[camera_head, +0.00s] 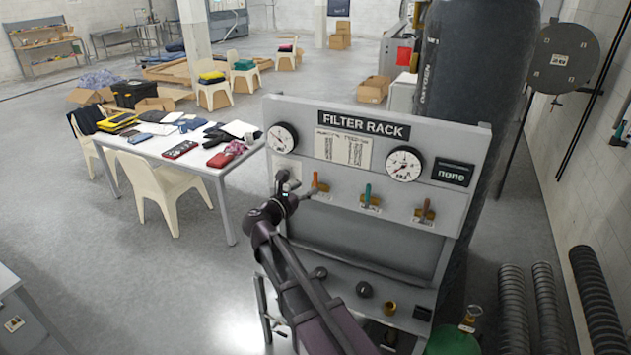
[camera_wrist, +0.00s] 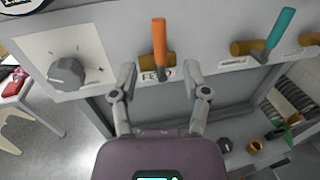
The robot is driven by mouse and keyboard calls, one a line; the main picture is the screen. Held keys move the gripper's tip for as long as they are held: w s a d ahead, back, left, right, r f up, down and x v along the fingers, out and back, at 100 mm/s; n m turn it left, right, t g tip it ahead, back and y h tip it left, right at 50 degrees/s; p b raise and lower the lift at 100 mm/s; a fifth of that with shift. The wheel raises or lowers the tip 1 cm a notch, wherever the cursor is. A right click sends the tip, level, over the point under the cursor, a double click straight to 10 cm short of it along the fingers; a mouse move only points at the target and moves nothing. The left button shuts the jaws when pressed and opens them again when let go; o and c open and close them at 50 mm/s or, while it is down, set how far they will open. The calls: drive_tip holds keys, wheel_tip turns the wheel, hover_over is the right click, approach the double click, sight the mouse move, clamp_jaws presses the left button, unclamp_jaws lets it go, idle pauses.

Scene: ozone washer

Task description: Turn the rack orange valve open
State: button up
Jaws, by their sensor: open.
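The filter rack (camera_head: 400,240) is a light grey panel with a "FILTER RACK" sign. Its orange valve handle (camera_head: 315,180) stands upright on a brass body at the left of the valve row. In the wrist view the orange handle (camera_wrist: 159,36) points up above a label partly legible as "FEED". My gripper (camera_head: 292,186) is in front of the panel's left side, close to this valve. In the wrist view my gripper (camera_wrist: 160,78) is open and empty. Its two fingers stand left and right of the valve's label, just below the handle. Contact with the panel cannot be told.
A teal-handled valve (camera_wrist: 281,28) is to the right, and a reddish-handled valve (camera_head: 426,209) beyond it. A grey knob (camera_wrist: 67,73) sits to the left. Gauges (camera_head: 404,164) are above. A lower shelf (camera_head: 345,278) holds small fittings. A cluttered table (camera_head: 213,167) stands left.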

sight(314, 181)
drive_tip(key=shift+x, duration=2.85)
clamp_jaws()
